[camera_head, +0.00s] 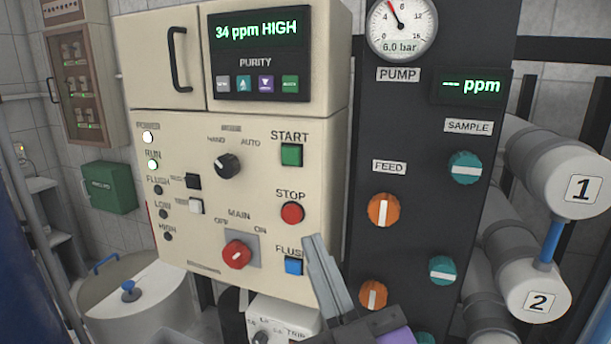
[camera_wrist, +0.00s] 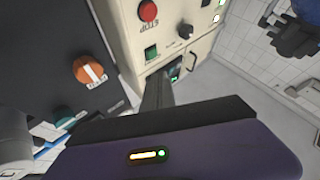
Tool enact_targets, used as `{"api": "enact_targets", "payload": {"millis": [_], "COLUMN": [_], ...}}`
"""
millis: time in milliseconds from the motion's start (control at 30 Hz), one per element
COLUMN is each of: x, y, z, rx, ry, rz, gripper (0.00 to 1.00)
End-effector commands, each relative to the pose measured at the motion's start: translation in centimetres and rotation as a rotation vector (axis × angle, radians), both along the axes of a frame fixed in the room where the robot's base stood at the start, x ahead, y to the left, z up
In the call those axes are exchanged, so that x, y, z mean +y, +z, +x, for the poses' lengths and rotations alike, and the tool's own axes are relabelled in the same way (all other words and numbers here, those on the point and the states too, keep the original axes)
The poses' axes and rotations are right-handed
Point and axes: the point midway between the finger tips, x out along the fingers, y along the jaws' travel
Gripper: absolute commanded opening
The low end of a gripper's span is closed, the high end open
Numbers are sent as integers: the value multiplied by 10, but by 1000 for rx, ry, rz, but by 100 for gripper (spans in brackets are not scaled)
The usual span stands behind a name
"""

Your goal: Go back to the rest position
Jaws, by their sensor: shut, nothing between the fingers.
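My gripper (camera_head: 318,258) is shut and empty. In the head view its fingers point up and to the left, in front of the lower right of the cream control panel (camera_head: 190,235), close to the blue flush button (camera_head: 293,265). I cannot tell whether they touch the panel. In the wrist view the shut fingers (camera_wrist: 158,85) extend towards the panel, with the red stop button (camera_wrist: 148,11) and the green start button (camera_wrist: 151,53) beyond them. My gripper hides part of the flush label and the panel's lower right corner.
The dark pump panel (camera_head: 365,150) with orange and teal knobs stands to the right of the cream panel. White numbered vessels (camera_head: 575,180) are at far right. A lidded white tank (camera_head: 130,300) stands at lower left. A green box (camera_head: 108,188) hangs on the tiled wall.

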Motion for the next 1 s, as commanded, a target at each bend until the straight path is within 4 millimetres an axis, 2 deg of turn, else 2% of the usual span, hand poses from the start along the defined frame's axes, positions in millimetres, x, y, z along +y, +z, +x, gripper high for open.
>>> {"api": "enact_targets", "payload": {"millis": [33, 100, 400, 667, 1000], "x": [-11, -24, -80, -124, -167], "y": [-22, -45, -135, -197, -260], "z": [-7, -19, -78, -145, -246], "rx": [27, 52, 186, 329, 575], "ry": [-7, -12, -60, -121, -232], "rz": [6, 20, 64, 89, 88], "gripper": [0, 0, 0, 0, 0]}}
